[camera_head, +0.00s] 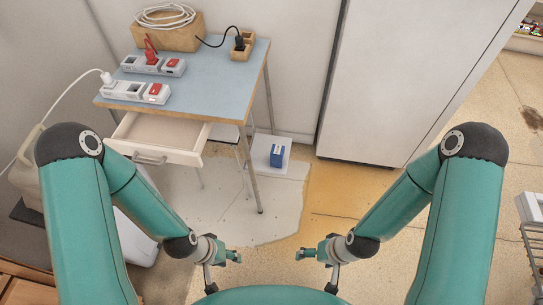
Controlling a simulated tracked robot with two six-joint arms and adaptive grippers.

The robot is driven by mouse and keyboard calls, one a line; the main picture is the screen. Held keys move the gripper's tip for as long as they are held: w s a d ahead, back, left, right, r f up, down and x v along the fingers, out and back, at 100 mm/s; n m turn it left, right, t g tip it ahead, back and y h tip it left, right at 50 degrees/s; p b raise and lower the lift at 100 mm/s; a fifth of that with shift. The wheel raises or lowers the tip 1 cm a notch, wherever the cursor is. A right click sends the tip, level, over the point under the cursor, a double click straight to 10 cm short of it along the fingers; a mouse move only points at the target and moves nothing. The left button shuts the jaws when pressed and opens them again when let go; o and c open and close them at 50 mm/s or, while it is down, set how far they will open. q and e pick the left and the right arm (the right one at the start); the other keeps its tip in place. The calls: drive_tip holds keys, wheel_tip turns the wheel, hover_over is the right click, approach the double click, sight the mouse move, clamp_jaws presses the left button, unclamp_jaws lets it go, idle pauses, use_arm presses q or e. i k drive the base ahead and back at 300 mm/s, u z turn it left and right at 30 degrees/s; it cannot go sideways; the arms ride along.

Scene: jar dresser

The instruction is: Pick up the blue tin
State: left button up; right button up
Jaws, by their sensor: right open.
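A small blue and white box-shaped tin (279,154) stands on a pale slab on the floor, to the right of the table legs. It is the only blue tin-like thing I see, and its label is too small to read. My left gripper (223,272) is low in front, nearer to me than the tin and to its left, with its fingers apart and nothing between them. My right gripper (317,272) is level with it on the right, also open and empty. Both are well apart from the tin.
A blue-topped table (205,85) with power strips (135,91), cables and wooden boxes stands at upper left. Its drawer (160,135) is pulled out. A tall white cabinet (395,80) stands behind right. A wire rack (533,235) is at the right edge. The middle floor is clear.

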sight(277, 152)
drive_tip(key=z, duration=1.1)
drive_tip(key=i, duration=1.8)
drive_tip(key=u, duration=2.5)
